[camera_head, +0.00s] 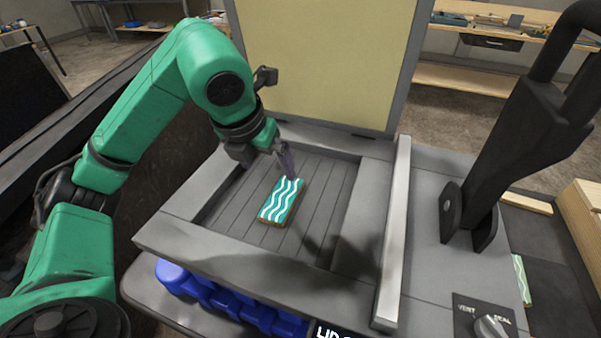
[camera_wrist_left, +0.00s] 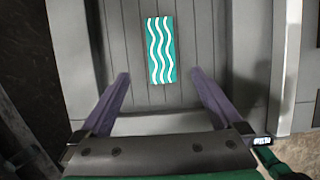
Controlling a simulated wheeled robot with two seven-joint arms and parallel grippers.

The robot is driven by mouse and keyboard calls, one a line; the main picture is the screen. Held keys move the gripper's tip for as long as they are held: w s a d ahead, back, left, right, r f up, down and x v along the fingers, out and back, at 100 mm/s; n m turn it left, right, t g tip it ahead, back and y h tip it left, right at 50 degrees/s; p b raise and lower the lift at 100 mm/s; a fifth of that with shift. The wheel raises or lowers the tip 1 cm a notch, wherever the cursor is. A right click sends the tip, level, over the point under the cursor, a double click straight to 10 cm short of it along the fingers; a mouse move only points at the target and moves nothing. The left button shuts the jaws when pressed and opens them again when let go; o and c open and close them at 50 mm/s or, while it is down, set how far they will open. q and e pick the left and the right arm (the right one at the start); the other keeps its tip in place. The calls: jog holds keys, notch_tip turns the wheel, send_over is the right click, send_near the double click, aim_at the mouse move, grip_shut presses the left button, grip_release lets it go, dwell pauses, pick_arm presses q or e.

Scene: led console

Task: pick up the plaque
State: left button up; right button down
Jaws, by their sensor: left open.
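The plaque (camera_head: 281,201) is a small teal block with white wavy stripes and a brown edge. It lies flat on the slatted floor of the console's recess, and it also shows in the left wrist view (camera_wrist_left: 160,50). My left gripper (camera_head: 287,165) is above the far end of the plaque. In the left wrist view my left gripper (camera_wrist_left: 160,82) has its two fingers wide apart, with nothing between them, and the plaque lies ahead, in line with the gap. My right gripper is not in view.
The recess has a grey raised frame (camera_head: 180,232). An upright lid (camera_head: 325,60) with a pale yellow inside stands behind it. A light metal bar (camera_head: 394,240) and a black lever (camera_head: 500,150) are to the right. A knob (camera_head: 491,326) is at lower right. Blue shapes (camera_head: 225,300) sit below the front edge.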

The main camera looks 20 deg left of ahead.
pick_arm(q)
jog(key=p, duration=0.1)
send_near(282, 196)
jog(key=shift+s+f, duration=0.1)
jog(key=shift+f, duration=0.85)
jog(key=p+x, duration=0.1)
jog(key=x, duration=0.2)
jog(key=p+x, duration=0.1)
jog(key=x, duration=0.1)
jog(key=shift+w+d+f, duration=0.1)
jog(key=shift+w+f, duration=0.1)
jog(key=shift+w, duration=0.25)
jog(key=shift+w+f, duration=0.1)
jog(key=shift+f, duration=0.25)
jog(key=shift+w+f, duration=0.1)
jog(key=shift+f, duration=0.05)
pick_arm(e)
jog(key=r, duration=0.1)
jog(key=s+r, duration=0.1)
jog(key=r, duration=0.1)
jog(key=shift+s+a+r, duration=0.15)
pick_arm(q)
jog(key=c, duration=1.5)
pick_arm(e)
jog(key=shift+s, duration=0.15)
